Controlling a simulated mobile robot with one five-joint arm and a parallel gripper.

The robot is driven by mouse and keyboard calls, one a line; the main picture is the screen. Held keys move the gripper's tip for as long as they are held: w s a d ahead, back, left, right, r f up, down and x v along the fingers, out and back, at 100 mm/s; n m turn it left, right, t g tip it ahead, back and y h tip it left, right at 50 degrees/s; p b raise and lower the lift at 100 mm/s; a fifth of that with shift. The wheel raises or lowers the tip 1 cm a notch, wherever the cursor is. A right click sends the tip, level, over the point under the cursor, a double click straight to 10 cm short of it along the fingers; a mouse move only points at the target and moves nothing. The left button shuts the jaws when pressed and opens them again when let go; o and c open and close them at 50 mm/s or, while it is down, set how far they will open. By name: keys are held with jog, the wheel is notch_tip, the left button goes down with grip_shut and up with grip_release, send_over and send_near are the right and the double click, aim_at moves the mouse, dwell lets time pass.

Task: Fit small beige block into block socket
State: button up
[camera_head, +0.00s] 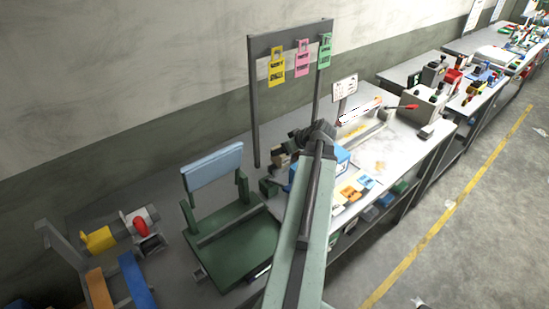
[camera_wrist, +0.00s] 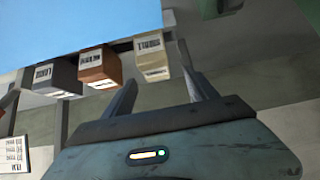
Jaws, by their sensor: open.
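The small beige block (camera_wrist: 153,55), with a label reading SMALL, shows in the wrist view between the tips of my gripper (camera_wrist: 157,66). My gripper is open, with one finger on each side of the block's outline. I cannot tell whether either finger touches it. In the head view my own arm covers much of the area around the gripper, and I cannot make out the beige block clearly there. I cannot identify the block socket for certain in either view.
A brown block (camera_wrist: 98,67) and a grey block (camera_wrist: 57,78) stand in a row left of the beige one. A blue surface (camera_wrist: 75,28) lies beside the row. A green fixture (camera_head: 235,245) stands left of my arm, and a lock board (camera_head: 290,38) stands behind.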

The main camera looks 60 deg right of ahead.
jog(key=shift+s+d+f+b, duration=0.15)
jog(key=shift+s+f+b, duration=0.1)
jog(key=shift+f+b, duration=0.5)
jog(key=shift+w+d+f+b, duration=0.2)
jog(key=shift+w+f+b, duration=0.2)
jog(key=shift+f, duration=0.2)
jog(key=shift+w+d+f+b, duration=0.2)
jog(key=shift+w+f+b, duration=0.05)
jog(key=shift+f+b, duration=0.3)
jog(key=shift+w+f, duration=0.1)
jog(key=shift+w, duration=0.2)
jog(key=b+x, duration=0.3)
jog(key=x, duration=0.2)
jog(key=shift+s+f+b, duration=0.1)
jog(key=shift+b, duration=0.3)
grip_shut()
jog(key=shift+r+p, duration=0.3)
